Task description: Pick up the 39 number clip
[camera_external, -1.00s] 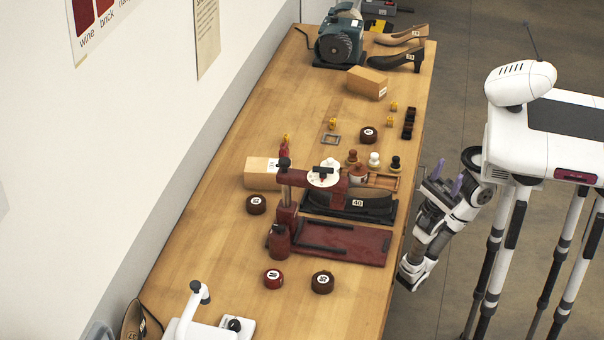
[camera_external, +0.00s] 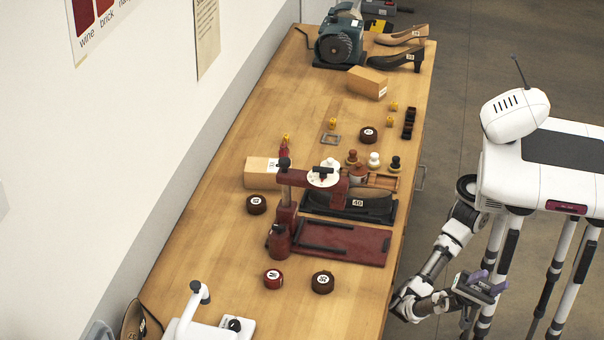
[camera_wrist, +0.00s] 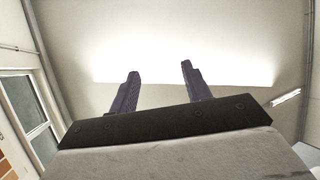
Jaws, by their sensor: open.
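Small yellow pieces that could be number clips stand on the wooden bench: two at the right side, a far one (camera_external: 394,106) and a nearer one (camera_external: 390,121). Another yellow piece (camera_external: 332,124) is by a small grey frame, and one more (camera_external: 286,138) is at the left by the red press. Their numbers are too small to read, so I cannot tell which is 39. My gripper (camera_external: 486,283) is off the bench's right side, low beside my body, open and empty. In the wrist view its two purple fingers (camera_wrist: 160,78) are apart, facing the ceiling.
The wooden bench (camera_external: 215,215) holds a dark red press (camera_external: 345,243) with a black shoe, round numbered tins (camera_external: 322,282), a tan box (camera_external: 367,83), heeled shoes (camera_external: 397,61) and a grinder (camera_external: 340,40). Bare wood lies along the left. Open floor lies behind me.

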